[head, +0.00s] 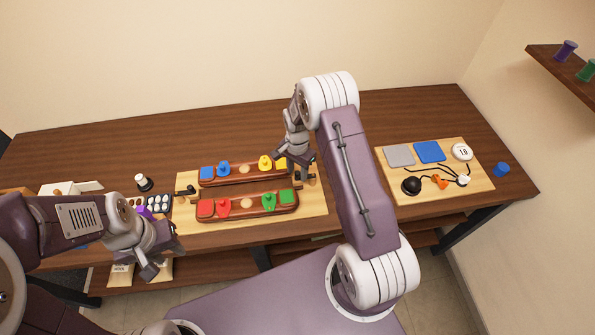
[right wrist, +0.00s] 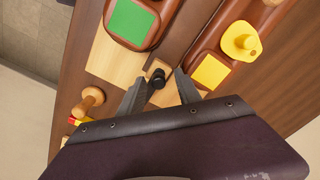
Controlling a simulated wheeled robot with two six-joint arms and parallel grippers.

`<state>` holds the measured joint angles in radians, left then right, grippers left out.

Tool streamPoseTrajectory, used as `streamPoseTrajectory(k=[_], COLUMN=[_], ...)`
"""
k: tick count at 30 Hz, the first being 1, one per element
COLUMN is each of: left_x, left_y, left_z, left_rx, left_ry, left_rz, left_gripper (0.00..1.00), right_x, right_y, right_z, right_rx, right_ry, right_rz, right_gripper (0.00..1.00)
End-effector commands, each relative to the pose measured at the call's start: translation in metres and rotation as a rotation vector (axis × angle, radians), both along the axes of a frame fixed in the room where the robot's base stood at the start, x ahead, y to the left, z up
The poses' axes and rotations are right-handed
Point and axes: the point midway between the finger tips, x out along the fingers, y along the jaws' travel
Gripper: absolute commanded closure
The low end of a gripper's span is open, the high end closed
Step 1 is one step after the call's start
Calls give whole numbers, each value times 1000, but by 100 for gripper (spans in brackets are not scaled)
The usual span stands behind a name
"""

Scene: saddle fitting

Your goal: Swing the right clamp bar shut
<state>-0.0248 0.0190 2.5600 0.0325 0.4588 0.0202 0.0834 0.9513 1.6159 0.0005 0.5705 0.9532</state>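The right clamp bar shows as a dark rod with a rounded black end (right wrist: 157,77) in the right wrist view, at the right end of the wooden board (head: 314,205). My right gripper (right wrist: 160,80) is open, with its fingertips on either side of the black end. I see gaps beside it, so it does not look gripped. In the head view my right gripper (head: 298,165) hides most of this clamp. Two reddish-brown saddle bars, the front one (head: 235,210) and the rear one (head: 240,179), lie on the board with coloured blocks. My left gripper (head: 160,264) hangs apart at the table's front left and looks open.
A second pale board (head: 450,187) at the right holds a grey square, a blue square, a round dial and cables. A blue cup (head: 501,169) stands near the right edge. A white-topped knob (head: 142,182) stands left.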

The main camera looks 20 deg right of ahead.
Motion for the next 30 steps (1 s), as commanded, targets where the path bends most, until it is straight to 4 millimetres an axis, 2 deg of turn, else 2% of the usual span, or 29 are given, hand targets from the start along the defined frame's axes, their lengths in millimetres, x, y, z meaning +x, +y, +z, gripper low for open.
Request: streamPoseTrajectory(k=[5,8,15,21,30], left_x=[0,0,0,0,0], left_y=[0,0,0,0,0], left_z=[0,-4,-18,-22,-21], left_rx=[0,0,0,0,0], left_ry=[0,0,0,0,0], left_rz=[0,0,0,0,0], left_gripper=[64,64,64,64,64], right_x=[-1,0,1,0,-1], right_y=[0,0,0,1,1], right_z=[0,7,59,87,91], right_rx=[0,0,-1,0,-1], right_ry=[2,-1,-4,0,1], right_rz=[0,1,1,1,1], right_gripper=[60,60,60,60,60])
